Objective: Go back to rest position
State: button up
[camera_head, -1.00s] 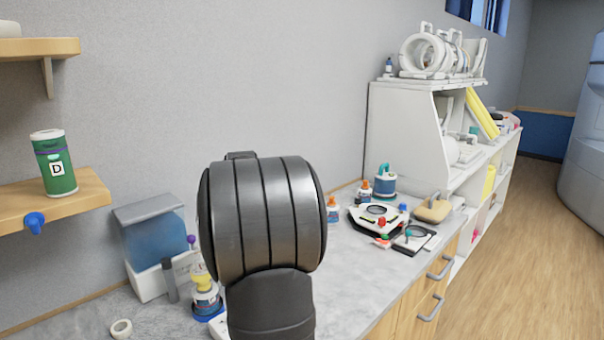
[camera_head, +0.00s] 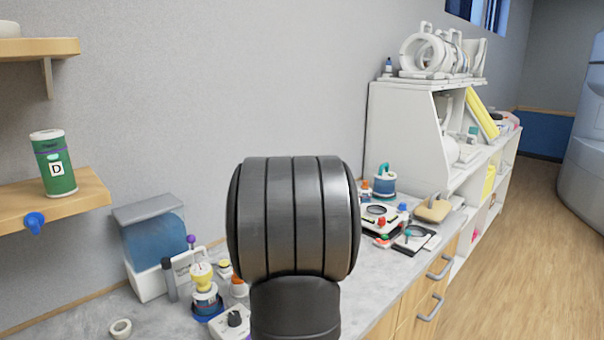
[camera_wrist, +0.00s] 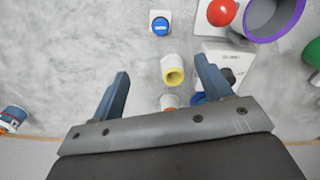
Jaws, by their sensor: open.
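My gripper (camera_wrist: 160,92) shows in the wrist view with its two blue-grey fingers spread wide apart and nothing between them touching either one. A small bottle with a yellow rim (camera_wrist: 174,76) appears below, between the fingers in that view, apart from both. In the head view the dark ribbed body of my arm (camera_head: 294,218) fills the middle over the counter and hides the gripper's fingers. No rest position is marked in view.
A grey counter (camera_head: 160,318) holds a blue-fronted box (camera_head: 152,245), a yellow-topped bottle (camera_head: 203,278) and a white ring (camera_head: 121,328). A green canister (camera_head: 54,163) stands on a wooden shelf (camera_head: 90,188) at left. A white cabinet (camera_head: 400,130) stands at right. Space above the counter is clear.

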jog(key=a+f, duration=0.1)
jog(key=w+a, duration=0.1)
jog(key=shift+a+f, duration=0.35)
